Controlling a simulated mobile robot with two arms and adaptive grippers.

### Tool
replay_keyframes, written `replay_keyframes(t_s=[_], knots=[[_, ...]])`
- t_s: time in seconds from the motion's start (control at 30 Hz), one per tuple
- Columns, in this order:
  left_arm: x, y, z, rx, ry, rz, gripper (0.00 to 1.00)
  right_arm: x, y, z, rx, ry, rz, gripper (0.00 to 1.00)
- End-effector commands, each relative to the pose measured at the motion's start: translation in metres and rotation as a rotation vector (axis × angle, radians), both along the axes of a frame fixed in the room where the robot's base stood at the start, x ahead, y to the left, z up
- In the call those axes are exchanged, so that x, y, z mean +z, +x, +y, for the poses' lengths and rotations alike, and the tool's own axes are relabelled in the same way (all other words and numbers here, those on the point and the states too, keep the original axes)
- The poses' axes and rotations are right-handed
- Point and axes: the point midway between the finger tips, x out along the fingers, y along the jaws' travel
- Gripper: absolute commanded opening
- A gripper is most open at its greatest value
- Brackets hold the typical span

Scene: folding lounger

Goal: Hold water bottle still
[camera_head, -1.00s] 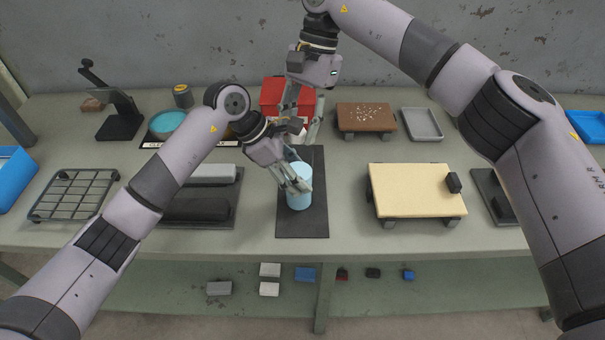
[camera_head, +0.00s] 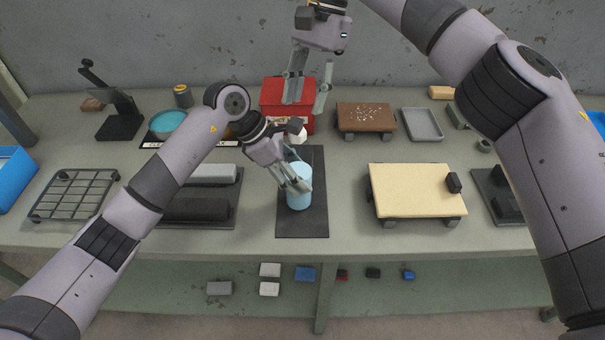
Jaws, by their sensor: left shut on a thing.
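The light blue water bottle (camera_head: 299,199) stands upright on a dark mat (camera_head: 302,226) in the middle of the bench. A white part, seemingly its cap (camera_head: 300,134), shows above and behind it, partly hidden by my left gripper. My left gripper (camera_head: 297,184) comes in from the upper left and is shut on the bottle's upper part. My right gripper (camera_head: 306,100) is higher and farther back, in front of the red box. Its fingers are spread apart and nothing shows between them.
A red box (camera_head: 272,93) stands behind the mat. A cream board (camera_head: 415,190) is to the right and a brown board (camera_head: 366,117) behind it. Dark and grey rolls (camera_head: 195,210) lie left of the mat, near a wire rack (camera_head: 75,194). Bare bench shows between the mat and cream board.

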Motion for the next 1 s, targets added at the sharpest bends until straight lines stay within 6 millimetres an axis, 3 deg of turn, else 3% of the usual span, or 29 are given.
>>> replay_keyframes(t_s=[0.43, 0.47, 0.8, 1.0], knots=[[-0.0004, 0.0005, 0.0009, 0.001, 0.002, 0.0, 0.14, -0.0002, -0.0002, 0.0001, 0.0, 0.0, 0.0, 0.37], [0.0007, 0.0008, 0.0006, 0.002, 0.0, -0.003, 0.51, -0.0001, -0.0002, 0.0002, 0.0, 0.0, 0.0, 0.37], [0.0003, 0.0002, 0.0002, 0.001, 0.0, -0.001, 0.74, -0.0002, -0.0002, 0.0001, 0.0, 0.0, 0.0, 0.37], [0.0001, 0.0, 0.0, 0.0, 0.0, 0.0, 0.74, -0.0003, -0.0001, 0.0001, 0.0, 0.0, 0.0, 0.37]])
